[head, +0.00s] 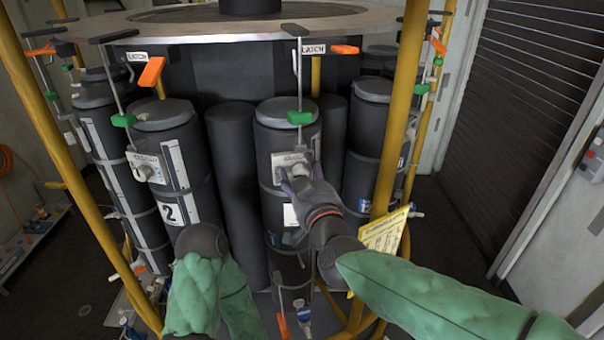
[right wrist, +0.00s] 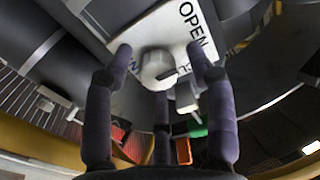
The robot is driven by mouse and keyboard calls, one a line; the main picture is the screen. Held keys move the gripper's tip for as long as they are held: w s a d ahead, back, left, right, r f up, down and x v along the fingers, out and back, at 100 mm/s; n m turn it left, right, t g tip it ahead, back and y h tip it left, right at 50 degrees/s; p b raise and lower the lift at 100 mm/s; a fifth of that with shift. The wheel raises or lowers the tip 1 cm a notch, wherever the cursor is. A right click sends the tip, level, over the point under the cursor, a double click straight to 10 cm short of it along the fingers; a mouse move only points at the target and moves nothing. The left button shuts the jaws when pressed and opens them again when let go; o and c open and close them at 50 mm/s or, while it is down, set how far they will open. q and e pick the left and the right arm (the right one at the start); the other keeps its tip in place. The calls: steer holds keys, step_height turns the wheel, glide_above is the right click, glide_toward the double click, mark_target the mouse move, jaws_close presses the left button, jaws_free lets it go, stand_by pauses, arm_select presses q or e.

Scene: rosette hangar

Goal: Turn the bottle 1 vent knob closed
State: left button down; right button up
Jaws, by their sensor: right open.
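Bottle 1 (head: 284,139) is a dark upright cylinder with a grey cap at the centre of the head view. Its pale vent plate (head: 279,161) is partly hidden by my right gripper (head: 297,174). In the right wrist view, the round grey vent knob (right wrist: 158,66) sits on the white plate (right wrist: 160,26), with OPEN printed at upper right and other lettering partly covered. My right gripper's dark fingers stand open around the knob, with a gap on each side. I cannot tell the knob's exact setting.
Bottle 2 (head: 184,208) stands to the left with a similar plate. Yellow posts (head: 400,110) rise on both sides, and a round grey ring (head: 205,32) runs above. Orange latch handles (head: 151,72) and green clips (head: 299,117) hang over the bottles. A yellow card (head: 384,236) is at right.

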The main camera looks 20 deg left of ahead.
steer(key=c, duration=1.1)
steer(key=shift+r, duration=0.1)
jaws_close()
